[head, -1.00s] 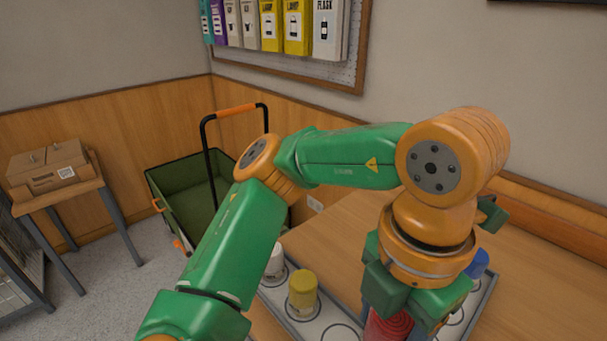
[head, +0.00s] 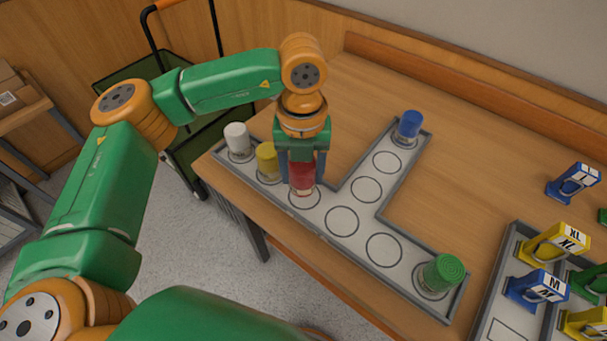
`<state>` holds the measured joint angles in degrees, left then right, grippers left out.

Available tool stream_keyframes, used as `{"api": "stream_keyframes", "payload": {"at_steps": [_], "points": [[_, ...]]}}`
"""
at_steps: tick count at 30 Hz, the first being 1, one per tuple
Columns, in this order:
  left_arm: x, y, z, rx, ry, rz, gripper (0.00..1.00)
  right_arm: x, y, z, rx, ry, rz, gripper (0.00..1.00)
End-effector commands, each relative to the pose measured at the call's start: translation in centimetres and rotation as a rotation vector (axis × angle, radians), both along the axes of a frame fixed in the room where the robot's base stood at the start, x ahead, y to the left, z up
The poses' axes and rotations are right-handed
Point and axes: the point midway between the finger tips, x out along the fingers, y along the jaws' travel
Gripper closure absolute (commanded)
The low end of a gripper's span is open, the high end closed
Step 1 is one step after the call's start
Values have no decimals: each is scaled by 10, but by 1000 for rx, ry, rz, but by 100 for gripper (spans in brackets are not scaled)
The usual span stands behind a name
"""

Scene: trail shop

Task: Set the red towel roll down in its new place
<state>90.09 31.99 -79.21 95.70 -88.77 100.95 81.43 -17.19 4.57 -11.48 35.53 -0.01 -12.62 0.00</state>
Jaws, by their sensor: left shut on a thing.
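The red towel roll (head: 302,178) is upright in my left gripper (head: 301,170), which is shut on it from above. It stands over or on a ringed spot of the T-shaped grey tray (head: 327,221); I cannot tell whether its base touches. The yellow roll (head: 267,162) is just left of it, and the white roll (head: 238,141) is at the tray's left end. The blue roll (head: 408,127) is at the tip of the branch, and the green roll (head: 442,271) is at the right end. My right gripper is not in view.
Empty ringed spots lie between the red and green rolls and along the branch. A second tray (head: 487,308) with blue, yellow and green size markers is at the lower right. A blue marker (head: 573,181) stands behind it. A green cart (head: 130,75) stands beyond the table's left edge.

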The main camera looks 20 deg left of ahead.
Motion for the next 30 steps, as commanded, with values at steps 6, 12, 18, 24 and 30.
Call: {"api": "stream_keyframes", "payload": {"at_steps": [6,12,18,24,30], "points": [[13,0,-33,0,3,0,100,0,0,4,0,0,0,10],[13,0,-47,-2,-1,-1,100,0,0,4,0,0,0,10],[13,0,-49,-3,-1,-1,100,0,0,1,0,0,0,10],[13,-1,-49,-3,-1,-1,10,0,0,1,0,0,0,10],[13,-1,-49,-3,-1,-1,10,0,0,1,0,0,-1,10]]}}
